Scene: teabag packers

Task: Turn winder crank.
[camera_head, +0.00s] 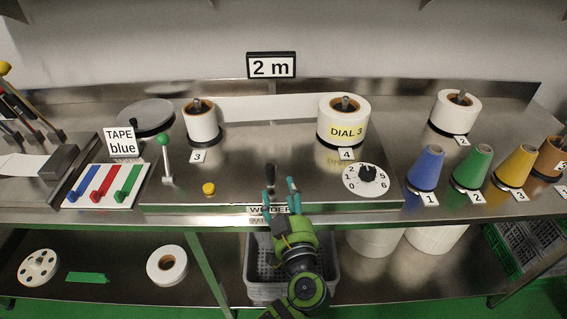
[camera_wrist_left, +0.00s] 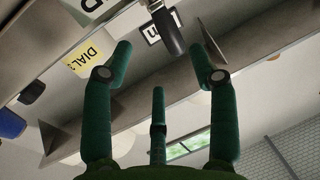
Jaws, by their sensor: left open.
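The winder crank (camera_head: 270,175) shows as a dark upright handle at the front middle of the steel worktop, behind the WINDER label (camera_head: 256,210). In the left wrist view, a dark handle (camera_wrist_left: 168,32) shows between and just beyond the fingertips. My left gripper (camera_head: 281,194), with green-teal fingers, is at the worktop's front edge, just in front of the crank. It is open and empty; its fingers also show spread apart in the left wrist view (camera_wrist_left: 158,52). The crank's lower part is partly hidden by the fingers. My right gripper is not in view.
A numbered dial (camera_head: 367,180) lies right of the crank. A yellow button (camera_head: 208,188) and a green-knobbed lever (camera_head: 165,158) stand left. White rolls (camera_head: 343,122) stand behind, coloured cones (camera_head: 473,167) at right. A grey crate (camera_head: 257,280) sits on the shelf below.

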